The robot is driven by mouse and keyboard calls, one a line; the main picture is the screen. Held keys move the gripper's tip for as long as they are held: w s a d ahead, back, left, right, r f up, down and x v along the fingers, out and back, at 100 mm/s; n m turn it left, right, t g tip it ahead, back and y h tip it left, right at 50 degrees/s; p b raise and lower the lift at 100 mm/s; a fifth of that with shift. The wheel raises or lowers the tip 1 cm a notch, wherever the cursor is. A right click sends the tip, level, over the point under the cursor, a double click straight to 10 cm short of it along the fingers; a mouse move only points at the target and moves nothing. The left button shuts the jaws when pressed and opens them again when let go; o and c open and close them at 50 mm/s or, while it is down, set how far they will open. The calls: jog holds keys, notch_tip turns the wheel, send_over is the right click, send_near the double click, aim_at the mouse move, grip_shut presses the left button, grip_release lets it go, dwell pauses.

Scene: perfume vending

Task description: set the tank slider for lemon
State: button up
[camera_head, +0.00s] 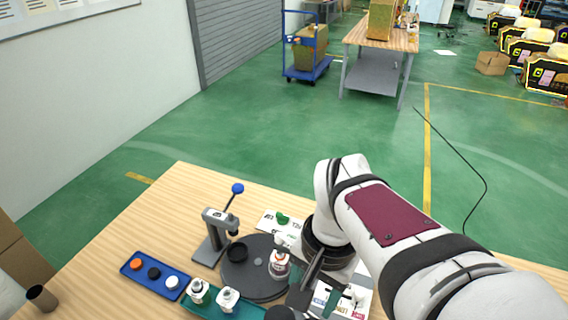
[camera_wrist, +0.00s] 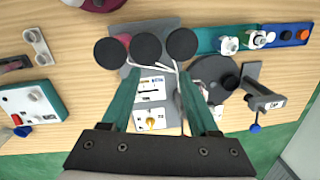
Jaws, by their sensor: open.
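A grey panel with white cards lies below my gripper (camera_wrist: 160,76) in the wrist view. The upper card (camera_wrist: 152,88) carries a dark slot-like mark that looks like a slider scale; its setting is too small to read. A lower card (camera_wrist: 152,120) has a yellow dial. Three black round tops (camera_wrist: 145,48) stand in a row just beyond the fingertips. My gripper is open, its green fingers on either side of the cards, with nothing between them. In the head view my arm partly covers a card with coloured labels (camera_head: 360,303); I cannot make out which label is lemon.
A dark turntable (camera_head: 240,281) holds a white-capped bottle (camera_head: 279,264). A press with a blue-knobbed lever (camera_head: 237,188) stands behind it. A blue tray (camera_head: 142,285) holds several caps. A white box with a red part (camera_wrist: 30,104) sits left in the wrist view.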

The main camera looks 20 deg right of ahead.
aim_at(360, 291)
jog(key=w+d+f+m+h, duration=0.1)
jog(key=w+d+m, duration=0.15)
jog(key=d, duration=0.55)
jog(key=w+d+f+m, duration=0.1)
jog(key=d+m, duration=0.3)
jog(key=d, duration=0.3)
notch_tip(360, 291, down, 15)
jog(key=shift+w+d+r, duration=0.1)
jog(key=shift+w+d, duration=0.05)
grip_shut()
